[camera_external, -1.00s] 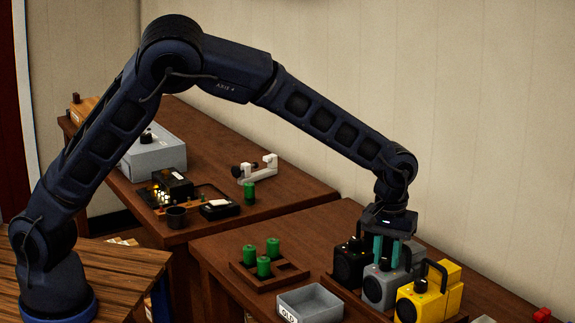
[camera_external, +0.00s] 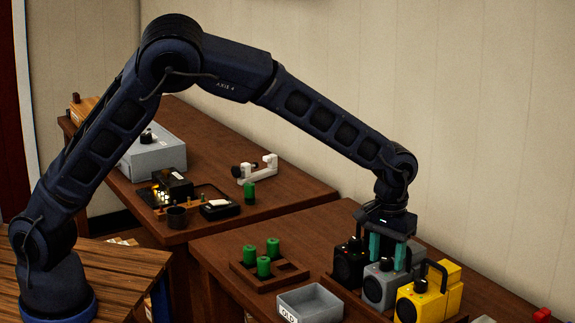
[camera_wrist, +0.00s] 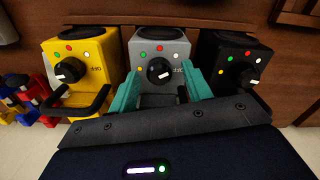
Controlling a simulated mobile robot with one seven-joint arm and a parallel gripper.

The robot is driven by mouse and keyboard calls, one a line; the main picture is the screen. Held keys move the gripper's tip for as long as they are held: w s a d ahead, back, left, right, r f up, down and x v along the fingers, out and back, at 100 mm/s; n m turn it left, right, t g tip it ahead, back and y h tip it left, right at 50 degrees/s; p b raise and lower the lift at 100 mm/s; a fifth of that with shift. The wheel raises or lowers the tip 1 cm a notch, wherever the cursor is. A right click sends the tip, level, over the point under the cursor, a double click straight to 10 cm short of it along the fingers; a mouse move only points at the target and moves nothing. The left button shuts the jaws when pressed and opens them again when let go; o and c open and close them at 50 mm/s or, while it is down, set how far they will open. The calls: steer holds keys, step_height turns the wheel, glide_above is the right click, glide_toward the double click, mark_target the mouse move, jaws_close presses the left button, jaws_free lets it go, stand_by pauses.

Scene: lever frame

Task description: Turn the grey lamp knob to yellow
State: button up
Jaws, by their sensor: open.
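The grey lamp (camera_external: 375,291) stands between the black lamp (camera_external: 344,268) and the yellow lamp. In the wrist view the grey lamp (camera_wrist: 171,49) is in the middle. Its round black knob (camera_wrist: 159,70) has a white pointer that seems to point to the right and slightly down. My gripper (camera_external: 387,265) is above the grey lamp, fingers pointing down. In the wrist view its teal fingers (camera_wrist: 160,88) are apart, on either side of the knob, with a gap and nothing held.
The yellow lamp (camera_external: 421,302) with a raised black handle stands close on one side, the black lamp (camera_wrist: 238,70) on the other. A grey bin (camera_external: 310,303) and a wooden tray (camera_external: 285,281) with green cylinders lie to the left.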

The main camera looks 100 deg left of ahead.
mark_target(383, 260)
steer(key=m, duration=0.5)
step_height(383, 260, up, 12)
steer(key=s+d+r, duration=0.3)
steer(key=s+r, duration=0.1)
steer(key=s, duration=0.2)
steer(key=s+d+r+m+t, duration=0.1)
steer(key=s+d+r, duration=0.2)
steer(key=s, duration=0.3)
steer(key=s+d+r+m+h, duration=0.1)
steer(key=s+d+r, duration=0.2)
steer(key=s, duration=0.3)
steer(key=shift+s+r+t, duration=0.4)
steer(key=shift+r, duration=0.5)
steer(key=shift+d+m, duration=0.1)
steer(key=shift+m, duration=0.2)
